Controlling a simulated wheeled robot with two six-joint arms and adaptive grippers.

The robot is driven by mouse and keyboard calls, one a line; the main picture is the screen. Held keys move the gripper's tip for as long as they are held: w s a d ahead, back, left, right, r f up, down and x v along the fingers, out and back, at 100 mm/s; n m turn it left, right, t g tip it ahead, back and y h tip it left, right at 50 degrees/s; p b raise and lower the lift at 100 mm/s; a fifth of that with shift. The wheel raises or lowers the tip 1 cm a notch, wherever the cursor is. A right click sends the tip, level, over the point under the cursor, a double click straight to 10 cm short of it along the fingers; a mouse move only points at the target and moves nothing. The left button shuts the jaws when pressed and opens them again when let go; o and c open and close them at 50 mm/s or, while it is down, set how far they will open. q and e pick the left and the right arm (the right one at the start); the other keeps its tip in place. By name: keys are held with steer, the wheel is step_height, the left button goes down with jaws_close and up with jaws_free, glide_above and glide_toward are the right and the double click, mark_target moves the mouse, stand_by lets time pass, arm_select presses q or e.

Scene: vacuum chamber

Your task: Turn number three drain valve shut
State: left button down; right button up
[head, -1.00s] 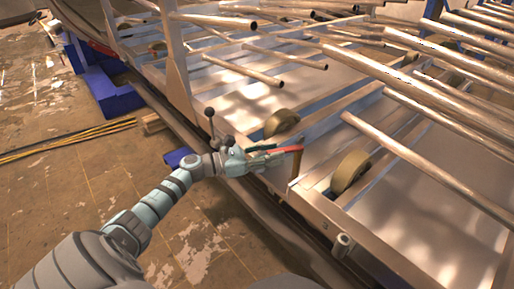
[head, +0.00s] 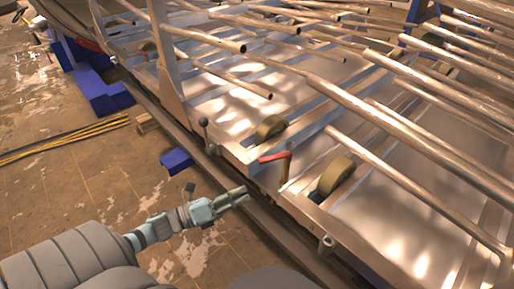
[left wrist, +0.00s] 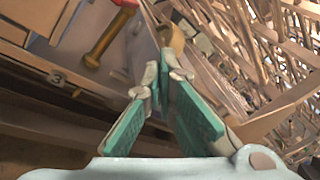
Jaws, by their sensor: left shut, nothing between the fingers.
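The drain valve has a red lever handle (head: 273,157) on top of an upright brass stem (head: 286,168), at the edge of the metal frame. The lever lies roughly level and points left from the stem in the head view. In the left wrist view the brass stem (left wrist: 108,38) shows at upper left; the lever is mostly cut off by the top edge. My right gripper is out of view.
Long metal pipes (head: 385,120) overhang the frame from the right. Tan wheels (head: 335,175) stand beside the valve. A dark ball-topped lever (head: 204,123) rises at the frame's left edge. Blue blocks (head: 176,160) and yellow-black rods (head: 60,140) lie on the floor. The floor to the left is mostly free.

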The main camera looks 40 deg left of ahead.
mark_target(275, 157)
arm_select(q)
steer(key=w+d+n+y+b, duration=0.1)
steer(key=w+n+y+b, duration=0.1)
steer(key=w+n, duration=0.8)
steer(key=shift+w+d+r+n+t+b, duration=0.3)
steer(key=shift+w+d+n+b, duration=0.1)
steer(key=shift+w+b, duration=0.45)
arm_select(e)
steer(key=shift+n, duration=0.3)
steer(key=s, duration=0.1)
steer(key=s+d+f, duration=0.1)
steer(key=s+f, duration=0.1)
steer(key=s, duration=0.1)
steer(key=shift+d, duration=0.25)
arm_select(q)
steer(key=shift+s+a+f, duration=0.1)
steer(key=shift+a+f, duration=0.05)
steer(key=shift+a, duration=0.05)
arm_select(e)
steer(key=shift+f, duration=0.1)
